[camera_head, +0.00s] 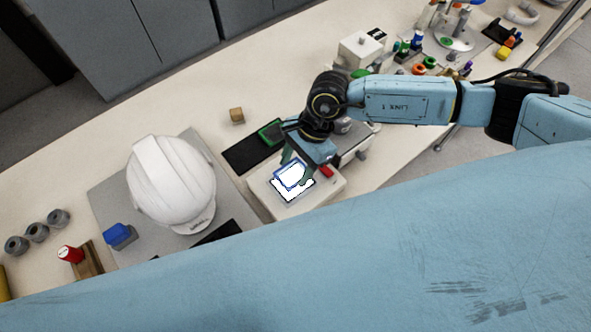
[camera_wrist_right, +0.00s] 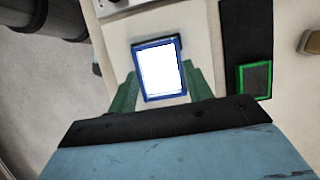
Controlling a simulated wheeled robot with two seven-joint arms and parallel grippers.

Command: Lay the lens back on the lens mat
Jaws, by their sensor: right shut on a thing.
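My right gripper (camera_head: 293,168) is shut on a blue-framed lens (camera_head: 291,175) and holds it over the white light box (camera_head: 327,187). In the right wrist view the lens (camera_wrist_right: 146,99) sits between the green fingers of the gripper (camera_wrist_right: 161,92), with bright white showing through it. I cannot tell whether the lens touches the lit panel. The black lens mat (camera_head: 244,157) lies just left of the box; it also shows in the wrist view (camera_wrist_right: 237,30). A green-framed lens (camera_head: 270,132) lies at the mat's far end. My left gripper is not in view.
A white helmet shell (camera_head: 170,185) rests on a grey mat (camera_head: 108,194) at the left. A small tan block (camera_head: 236,115) stands beyond the black mat. A blue-topped stamp (camera_head: 119,235) is near the helmet. Tools and coloured items crowd the far right. My blue body fills the foreground.

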